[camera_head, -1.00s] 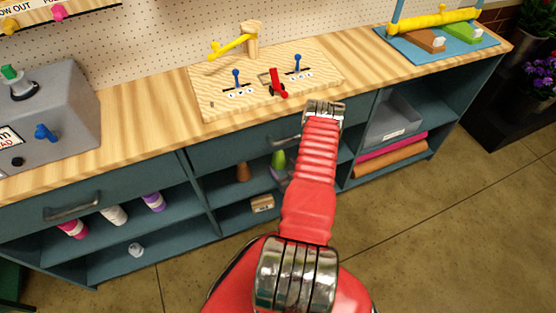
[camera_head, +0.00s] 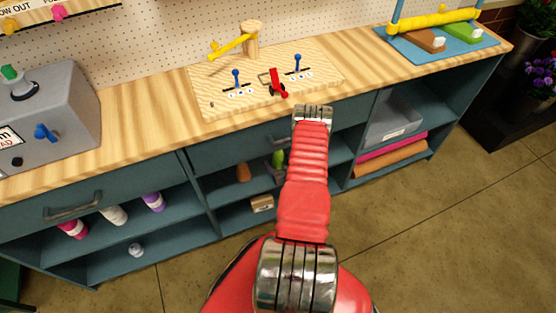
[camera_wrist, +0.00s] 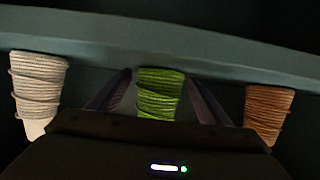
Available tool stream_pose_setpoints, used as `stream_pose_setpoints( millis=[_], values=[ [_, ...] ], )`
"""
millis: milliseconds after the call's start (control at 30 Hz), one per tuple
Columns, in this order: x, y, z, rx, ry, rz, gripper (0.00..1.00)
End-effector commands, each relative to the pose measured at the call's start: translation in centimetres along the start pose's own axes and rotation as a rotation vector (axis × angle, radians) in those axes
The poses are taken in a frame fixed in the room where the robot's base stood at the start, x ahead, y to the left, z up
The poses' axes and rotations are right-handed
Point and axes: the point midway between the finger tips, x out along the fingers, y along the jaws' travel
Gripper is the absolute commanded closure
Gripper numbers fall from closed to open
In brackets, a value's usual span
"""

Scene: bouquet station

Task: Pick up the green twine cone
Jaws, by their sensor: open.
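My gripper (camera_wrist: 160,88) is open, with one dark finger on each side of the cone and a gap visible on both sides. In the head view only a bit of the green cone (camera_head: 278,159) shows in the middle shelf bay, mostly covered by my red arm.
A white twine cone (camera_wrist: 38,90) stands left of my gripper and a brown one (camera_wrist: 268,115) right. The wooden counter (camera_head: 160,130) lies above the shelves. A small wooden block (camera_head: 262,204) lies on the lower shelf.

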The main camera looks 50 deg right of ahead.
Motion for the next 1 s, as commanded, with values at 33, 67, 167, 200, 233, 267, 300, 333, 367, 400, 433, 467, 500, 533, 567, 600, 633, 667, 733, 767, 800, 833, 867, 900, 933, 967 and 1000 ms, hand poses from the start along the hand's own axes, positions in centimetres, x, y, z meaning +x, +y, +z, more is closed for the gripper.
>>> stream_pose_setpoints(
  millis=[33,67,167,200,233,267,300,333,367,400,433,467,500,533,567,600,633,667,733,767,800,833,867,900,933,967,1000],
  values=[
    [-0.01,0.01,-0.01,0.000,0.000,0.000,0.28],
    [-0.01,0.01,-0.01,0.000,0.000,0.000,0.28],
    [-0.02,0.01,-0.01,0.000,0.000,0.000,0.28],
    [-0.02,0.01,-0.01,0.000,0.000,0.000,0.28],
    [-0.03,0.01,-0.01,0.000,0.000,0.000,0.28],
    [-0.03,0.01,-0.01,0.000,0.000,0.000,0.28],
    [-0.03,0.01,-0.02,0.000,0.000,0.000,0.28],
    [-0.03,0.01,-0.02,0.000,0.000,0.000,0.28],
    [-0.03,0.01,-0.01,0.000,0.000,0.000,0.29],
    [-0.03,0.01,-0.02,0.000,0.000,0.000,0.32],
    [-0.03,0.01,-0.02,0.000,0.000,0.000,0.34],
    [-0.03,0.01,-0.02,0.000,0.000,0.000,0.36],
    [-0.03,0.01,-0.02,0.000,0.000,0.000,0.39],
    [-0.03,0.01,-0.02,0.000,0.000,0.000,0.41],
    [-0.04,0.01,-0.01,0.000,0.000,0.000,0.43],
    [-0.03,0.01,-0.02,0.000,0.000,0.000,0.46],
    [-0.03,0.01,-0.02,0.000,0.000,0.000,0.48],
    [-0.04,0.01,-0.02,0.000,0.000,0.000,0.50],
    [-0.04,0.01,-0.01,0.000,0.000,0.000,0.55],
    [-0.04,0.01,-0.01,0.000,0.000,0.000,0.57],
    [-0.04,0.00,-0.01,0.000,0.000,0.000,0.60],
    [-0.04,0.00,-0.01,0.000,0.000,0.000,0.62],
    [-0.04,0.00,-0.01,0.000,0.000,0.000,0.64],
    [-0.04,0.00,-0.01,0.000,0.000,0.000,0.67],
    [-0.04,0.00,-0.01,0.000,0.000,0.000,0.69],
    [-0.04,0.00,-0.01,0.000,0.000,0.000,0.71],
    [-0.04,0.00,-0.01,0.000,0.000,0.000,0.74]
  ],
)
